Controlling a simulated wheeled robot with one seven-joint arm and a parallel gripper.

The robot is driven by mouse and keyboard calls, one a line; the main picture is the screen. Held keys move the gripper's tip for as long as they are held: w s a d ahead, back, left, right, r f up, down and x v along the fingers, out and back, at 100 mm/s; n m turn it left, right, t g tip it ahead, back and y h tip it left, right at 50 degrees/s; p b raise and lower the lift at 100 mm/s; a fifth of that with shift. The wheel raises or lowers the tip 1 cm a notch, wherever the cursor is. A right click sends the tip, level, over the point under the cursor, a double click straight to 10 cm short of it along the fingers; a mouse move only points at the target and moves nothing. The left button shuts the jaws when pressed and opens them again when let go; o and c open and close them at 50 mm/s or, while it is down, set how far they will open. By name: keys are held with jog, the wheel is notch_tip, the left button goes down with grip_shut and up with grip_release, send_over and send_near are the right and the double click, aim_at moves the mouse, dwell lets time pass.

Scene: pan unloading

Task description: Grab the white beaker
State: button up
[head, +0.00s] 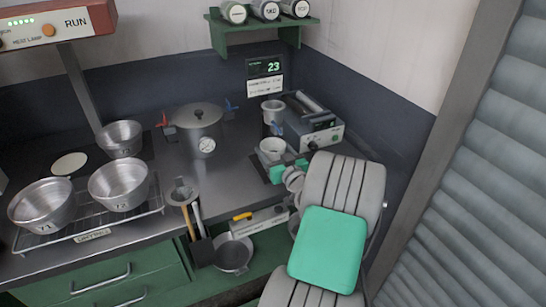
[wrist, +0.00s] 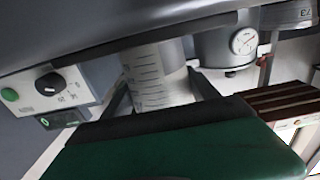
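The white beaker (head: 272,151) stands on the counter in front of the grey instrument box. In the wrist view it is a pale cylinder (wrist: 150,75) with dark graduation lines. My gripper (head: 282,168) is low at the beaker's near side; my arm reaches in from the lower right. In the wrist view its two dark fingers (wrist: 160,95) are spread apart, one on each side of the beaker. I see no clear grip; the exact contact is hard to judge. The beaker's lower part is partly hidden by the gripper.
A second pale cup (head: 272,110) stands behind, beside the instrument box (head: 314,122). A lidded pot with a gauge (head: 197,128) stands to the left. Metal bowls (head: 118,186) sit on a rack farther left. A shelf (head: 262,30) hangs above.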

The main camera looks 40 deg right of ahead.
jog(key=c, duration=1)
